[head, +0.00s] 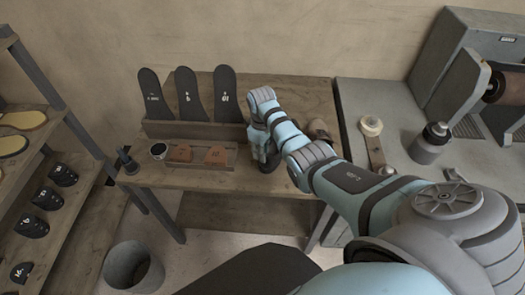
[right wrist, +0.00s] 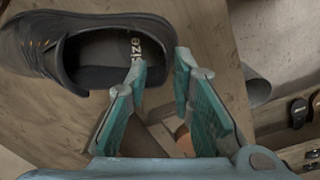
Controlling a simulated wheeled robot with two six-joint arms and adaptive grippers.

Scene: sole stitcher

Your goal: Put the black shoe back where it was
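The black shoe (right wrist: 45,55) fills the upper left of the right wrist view, with its opening and an insole marked "size" facing the camera. It appears to rest on the wooden table (right wrist: 200,25). My right gripper (right wrist: 161,62) is open at the heel end. One fingertip overlaps the heel and the other is just beyond it; I cannot tell whether they touch. In the head view my right gripper (head: 264,150) is over the table's middle, and the arm hides most of the shoe. A dark patch below the gripper may be part of it. My left gripper is out of view.
Black insoles (head: 187,95) stand in a wooden holder left of my right gripper. Brown pieces (head: 216,155) lie in front in a tray. A grey machine (head: 465,75) stands at right, a bin (head: 133,268) on the floor.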

